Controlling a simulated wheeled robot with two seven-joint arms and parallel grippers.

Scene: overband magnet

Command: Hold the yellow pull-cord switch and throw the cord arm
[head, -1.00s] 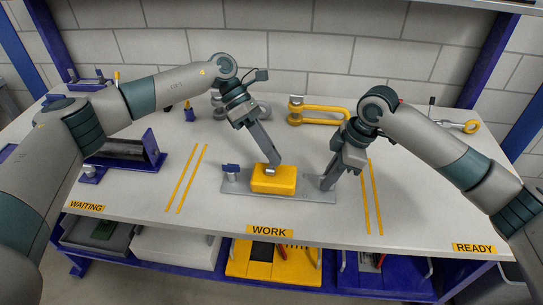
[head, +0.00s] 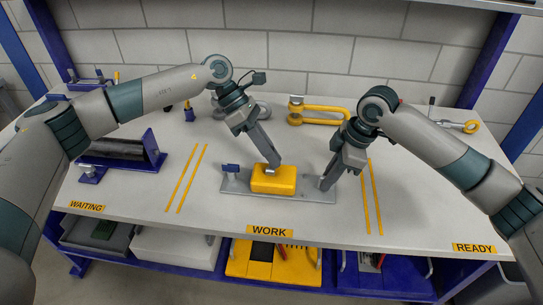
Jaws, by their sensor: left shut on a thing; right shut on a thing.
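The yellow pull-cord switch (head: 273,180) sits on a grey base plate (head: 243,190) in the middle of the bench, behind the WORK label. A small metal piece shows on top of its yellow body. A small blue piece (head: 231,168) stands at the plate's left end. My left gripper (head: 274,162) reaches down from behind, shut at the top of the yellow body; its fingertips partly hide the contact. My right gripper (head: 327,184) is shut at the plate's right end and hides that end. I cannot tell which part is the cord arm.
A yellow shackle-like part (head: 316,118) lies behind the switch. A blue stand with a dark roller (head: 122,150) is at the left, and a yellow ring part (head: 468,127) at the far right. Yellow stripes flank the work area. The bench front is clear.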

